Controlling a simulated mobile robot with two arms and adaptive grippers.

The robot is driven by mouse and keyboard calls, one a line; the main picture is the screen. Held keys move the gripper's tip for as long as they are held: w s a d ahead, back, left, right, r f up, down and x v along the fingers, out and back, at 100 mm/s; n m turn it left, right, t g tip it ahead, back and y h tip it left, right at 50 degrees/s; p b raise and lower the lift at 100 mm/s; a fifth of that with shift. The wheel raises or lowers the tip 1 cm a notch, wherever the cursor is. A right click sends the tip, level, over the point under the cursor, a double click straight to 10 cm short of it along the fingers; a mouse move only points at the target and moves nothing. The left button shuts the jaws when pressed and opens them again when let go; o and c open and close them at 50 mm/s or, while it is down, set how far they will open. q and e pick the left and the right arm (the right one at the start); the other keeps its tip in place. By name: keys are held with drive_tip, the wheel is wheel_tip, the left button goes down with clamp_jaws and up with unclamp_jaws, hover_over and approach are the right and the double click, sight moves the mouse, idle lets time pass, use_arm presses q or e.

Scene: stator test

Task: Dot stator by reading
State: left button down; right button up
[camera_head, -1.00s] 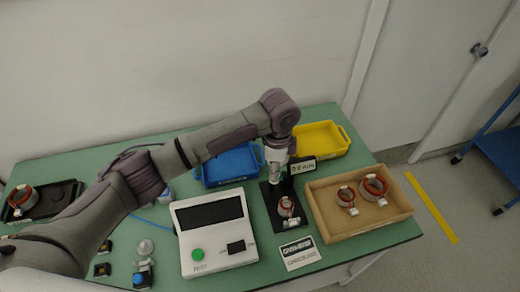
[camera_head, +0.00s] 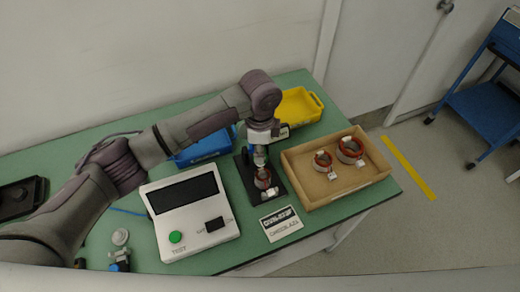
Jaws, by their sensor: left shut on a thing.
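A copper-red stator (camera_head: 264,179) stands on the black stand (camera_head: 243,181) to the right of the tester. My left gripper (camera_head: 260,163) reaches down over it from above, its fingers at the stator's top. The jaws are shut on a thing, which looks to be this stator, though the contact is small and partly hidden. Two more stators, a smaller one (camera_head: 323,161) and a larger one (camera_head: 350,150), lie in the tan box (camera_head: 338,197). The white tester (camera_head: 190,236) has a dark blank screen and a green button. My right gripper is out of view.
A blue tray (camera_head: 206,150) and a yellow tray (camera_head: 298,106) stand behind the stand, the blue one partly behind my arm. A printed card (camera_head: 281,223) lies in front. A black tray (camera_head: 20,197) is at the left edge. Small knobbed parts (camera_head: 120,248) stand left of the tester.

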use_arm(q)
drive_tip(key=shift+f, duration=0.2)
drive_tip(key=shift+r+p, duration=0.1)
drive_tip(key=shift+p, duration=0.4)
drive_tip(key=shift+f+b, duration=0.3)
drive_tip(key=shift+f, duration=0.45)
idle(1.1)
wheel_tip(320, 180, up, 6)
drive_tip(key=p, duration=0.7)
drive_tip(key=shift+r, duration=0.1)
idle(0.4)
idle(0.5)
